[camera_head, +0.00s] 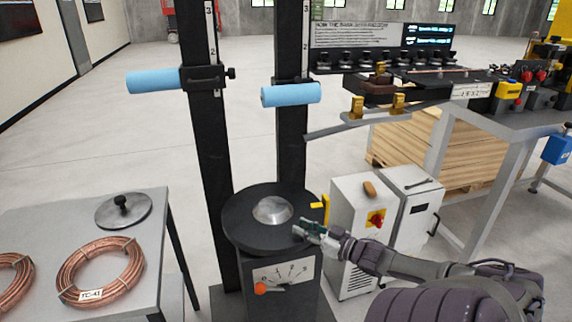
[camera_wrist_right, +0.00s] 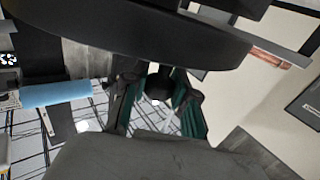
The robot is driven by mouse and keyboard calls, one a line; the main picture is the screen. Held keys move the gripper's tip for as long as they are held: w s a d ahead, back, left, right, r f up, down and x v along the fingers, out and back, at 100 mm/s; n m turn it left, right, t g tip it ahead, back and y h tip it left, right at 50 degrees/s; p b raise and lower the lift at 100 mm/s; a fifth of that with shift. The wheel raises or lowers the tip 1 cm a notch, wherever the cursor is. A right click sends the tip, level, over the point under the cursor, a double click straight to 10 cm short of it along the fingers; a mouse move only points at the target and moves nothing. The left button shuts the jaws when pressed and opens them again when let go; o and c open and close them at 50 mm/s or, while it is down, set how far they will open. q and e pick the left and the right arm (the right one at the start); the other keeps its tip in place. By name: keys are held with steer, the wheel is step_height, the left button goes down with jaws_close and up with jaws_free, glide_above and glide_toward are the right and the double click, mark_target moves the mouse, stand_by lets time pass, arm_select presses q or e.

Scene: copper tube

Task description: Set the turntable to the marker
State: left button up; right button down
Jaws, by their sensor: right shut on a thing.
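The turntable (camera_head: 237,222) is a round black disc with a shiny metal hub (camera_head: 272,210), on a dark pedestal. A white scale plate (camera_head: 287,273) with numbers and a dark pointer is on the pedestal's front, with an orange-red knob (camera_head: 261,288) at its lower left. A yellow marker (camera_head: 325,209) stands by the disc's right edge. My right gripper (camera_head: 308,229) is at the disc's front right rim and shut on the turntable there; its exact grip is hard to see. In the wrist view, its dark green fingers (camera_wrist_right: 160,92) reach up to the dark disc (camera_wrist_right: 140,35). My left gripper is out of view.
Two black posts with blue rollers (camera_head: 154,80) (camera_head: 291,94) rise behind the turntable. A grey table (camera_head: 35,222) at left holds copper coils (camera_head: 100,272) and a round lid (camera_head: 123,210). A white cabinet (camera_head: 358,235) stands close at right, before a workbench (camera_head: 455,137).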

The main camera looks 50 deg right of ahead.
steer(key=shift+s+d+f+n+y, duration=0.1)
steer(key=shift+d+n+y, duration=0.3)
steer(key=shift+d+y, duration=0.25)
steer(key=shift+y, duration=0.25)
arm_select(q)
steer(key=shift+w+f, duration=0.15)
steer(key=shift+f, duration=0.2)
arm_select(e)
steer(key=c, duration=0.9)
jaws_free()
steer(key=shift+d, duration=0.1)
steer(key=shift+s, duration=0.15)
steer(key=s, duration=0.4)
steer(key=s+d, duration=0.1)
steer(key=s, duration=0.2)
steer(key=s+d, duration=0.1)
steer(key=s, duration=0.3)
steer(key=shift+s, duration=0.35)
